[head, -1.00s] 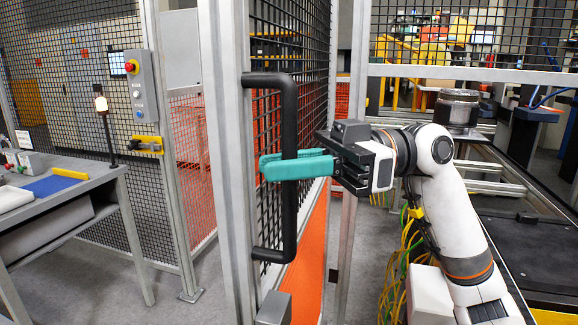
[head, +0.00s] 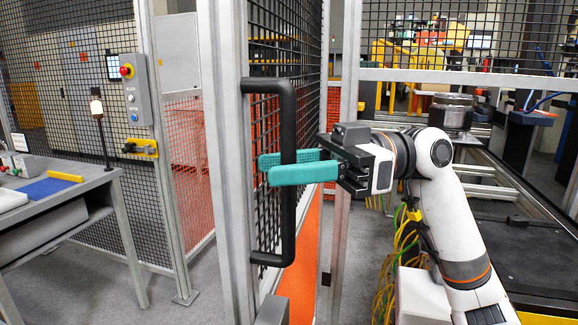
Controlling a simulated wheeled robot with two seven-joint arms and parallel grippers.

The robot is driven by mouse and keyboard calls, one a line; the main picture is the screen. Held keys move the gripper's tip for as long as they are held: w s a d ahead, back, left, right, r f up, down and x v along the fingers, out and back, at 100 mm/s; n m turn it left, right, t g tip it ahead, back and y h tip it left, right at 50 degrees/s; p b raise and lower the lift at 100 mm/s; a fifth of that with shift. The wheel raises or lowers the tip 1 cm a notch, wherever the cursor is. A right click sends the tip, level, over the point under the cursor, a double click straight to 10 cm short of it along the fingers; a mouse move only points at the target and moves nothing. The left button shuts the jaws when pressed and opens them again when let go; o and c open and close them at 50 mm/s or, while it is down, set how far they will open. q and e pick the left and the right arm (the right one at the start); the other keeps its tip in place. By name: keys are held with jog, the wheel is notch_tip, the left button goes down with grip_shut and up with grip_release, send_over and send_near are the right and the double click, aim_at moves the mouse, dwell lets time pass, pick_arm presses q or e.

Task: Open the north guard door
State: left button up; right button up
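A black U-shaped door handle (head: 289,222) is fixed upright on that post. My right gripper (head: 290,167) comes from the right, its teal fingers around the handle's vertical bar. One finger passes in front of the bar and one behind it. The gripper looks shut on the bar, though the contact itself is hidden. My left gripper is not in view.
A workbench (head: 60,205) stands at left. A control box with a red button (head: 135,90) and a yellow latch (head: 140,147) are on the fence beyond. Yellow cables (head: 390,270) hang behind my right arm. Fence and machinery fill the right. Grey floor shows between bench and door.

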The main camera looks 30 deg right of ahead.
aim_at(285, 80)
jog(key=r+p, duration=0.1)
jog(key=r, duration=0.3)
jog(key=r+p, duration=0.1)
jog(key=r, duration=0.4)
jog(key=shift+w+d+r, duration=0.2)
jog(key=shift+r, duration=0.05)
jog(key=shift+s+a+r, duration=0.15)
jog(key=shift+s+r, duration=0.1)
jog(key=shift+r, duration=0.1)
jog(key=w+d, duration=0.2)
jog(key=d, duration=1.1)
jog(key=shift+w+d+p, duration=0.2)
jog(key=shift+d+p, duration=0.1)
jog(key=shift+d, duration=0.1)
jog(key=shift+a, duration=0.1)
dwell(0.9)
